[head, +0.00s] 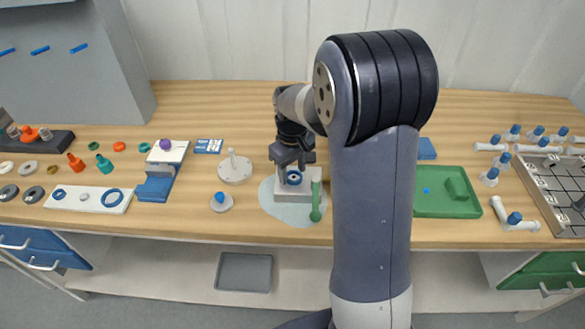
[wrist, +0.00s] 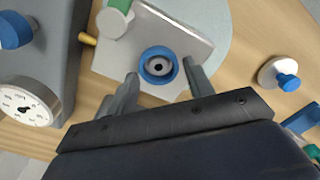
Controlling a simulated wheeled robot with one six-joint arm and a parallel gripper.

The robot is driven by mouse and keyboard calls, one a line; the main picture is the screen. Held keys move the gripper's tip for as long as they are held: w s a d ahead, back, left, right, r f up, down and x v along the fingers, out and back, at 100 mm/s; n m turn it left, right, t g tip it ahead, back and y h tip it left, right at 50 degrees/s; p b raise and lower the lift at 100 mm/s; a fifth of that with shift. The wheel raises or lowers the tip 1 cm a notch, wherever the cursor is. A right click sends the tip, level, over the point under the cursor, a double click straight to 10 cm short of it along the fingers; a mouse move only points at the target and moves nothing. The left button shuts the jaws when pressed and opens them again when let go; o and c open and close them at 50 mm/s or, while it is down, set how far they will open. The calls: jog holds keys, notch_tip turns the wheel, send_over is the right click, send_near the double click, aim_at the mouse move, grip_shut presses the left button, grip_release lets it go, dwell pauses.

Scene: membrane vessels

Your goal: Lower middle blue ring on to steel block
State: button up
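The middle-sized blue ring (wrist: 145,71) shows in the wrist view around a pale round part with a dark centre. It also shows in the head view (head: 294,176), just below my gripper (head: 293,165). The steel block (wrist: 193,40) is the pale square-topped block under it, also in the head view (head: 284,194). The ring looks to be at the block's top, but I cannot tell whether it rests fully on it. My gripper (wrist: 160,70) points down with a finger on each side of the ring. It is open, with a small gap showing at each finger.
A green-handled tool (head: 316,205) stands close at the block's right. A white board (head: 98,208) at left holds a large and a small blue ring. A white knob base (head: 235,172) and a blue-topped disc (head: 220,203) stand left of the block. A green tray (head: 470,209) lies right.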

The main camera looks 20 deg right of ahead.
jog(key=o, duration=0.3)
notch_tip(320, 180, up, 11)
jog(key=shift+f, duration=0.1)
dwell(0.4)
jog(key=shift+f, duration=0.1)
notch_tip(320, 180, down, 11)
jog(key=shift+r, duration=0.1)
jog(key=shift+r+p, duration=1.35)
jog(key=shift+r, duration=0.55)
jog(key=shift+f, duration=0.1)
